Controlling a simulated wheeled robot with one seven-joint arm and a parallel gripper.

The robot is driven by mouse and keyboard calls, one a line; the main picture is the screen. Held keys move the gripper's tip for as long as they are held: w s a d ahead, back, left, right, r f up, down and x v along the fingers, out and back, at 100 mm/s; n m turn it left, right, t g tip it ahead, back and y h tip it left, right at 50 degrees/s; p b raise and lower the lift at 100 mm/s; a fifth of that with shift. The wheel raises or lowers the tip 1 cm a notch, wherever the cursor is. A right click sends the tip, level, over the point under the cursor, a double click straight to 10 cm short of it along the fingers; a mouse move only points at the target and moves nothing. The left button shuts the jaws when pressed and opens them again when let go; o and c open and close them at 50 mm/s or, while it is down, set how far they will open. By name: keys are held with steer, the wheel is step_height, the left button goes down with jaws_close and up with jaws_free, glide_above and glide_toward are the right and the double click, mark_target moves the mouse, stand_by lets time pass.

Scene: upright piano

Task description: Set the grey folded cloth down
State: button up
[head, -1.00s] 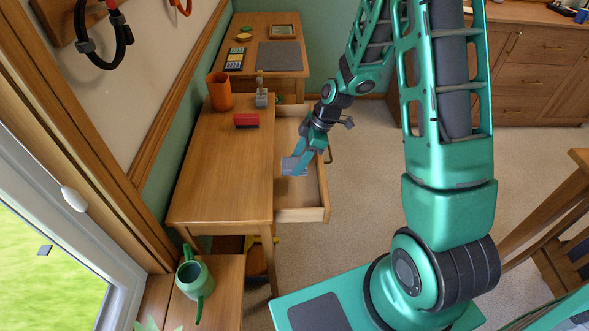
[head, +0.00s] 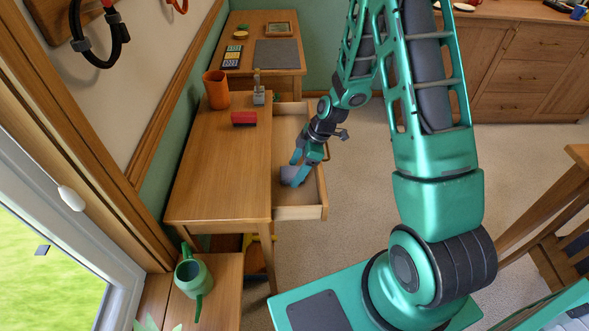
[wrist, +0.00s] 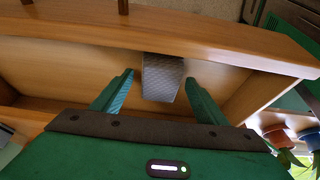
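The grey folded cloth (head: 287,174) is down inside the open drawer (head: 312,212) of the wooden desk, near its front end in the head view. In the wrist view the cloth (wrist: 163,80) is a small textured block on the drawer floor, between my fingers. My gripper (head: 299,166) reaches down into the drawer and is open. In the wrist view, its two teal fingers (wrist: 160,76) stand apart on either side of the cloth, with a gap visible on the left and a narrow one on the right.
The desk top (head: 220,180) carries a red block (head: 244,118), an orange cup (head: 216,90) and a grey tool-like item (head: 258,92). A green watering can (head: 193,273) stands on a lower surface in front. Open carpet lies right of the drawer.

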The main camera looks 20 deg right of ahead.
steer(key=v, duration=1.2)
steer(key=s+d+r+m+h, duration=0.3)
steer(key=s+d+r+m, duration=0.7)
steer(key=s, duration=0.3)
steer(key=s+d+r+m, duration=0.1)
steer(key=s+r+m, duration=0.2)
steer(key=s+m, duration=0.2)
steer(key=s+r+m+g+h, duration=0.1)
steer(key=s+r+m, duration=0.3)
steer(key=s, duration=0.8)
steer(key=shift+d+m, duration=0.4)
steer(key=shift+m, duration=0.5)
steer(key=shift+w, duration=0.1)
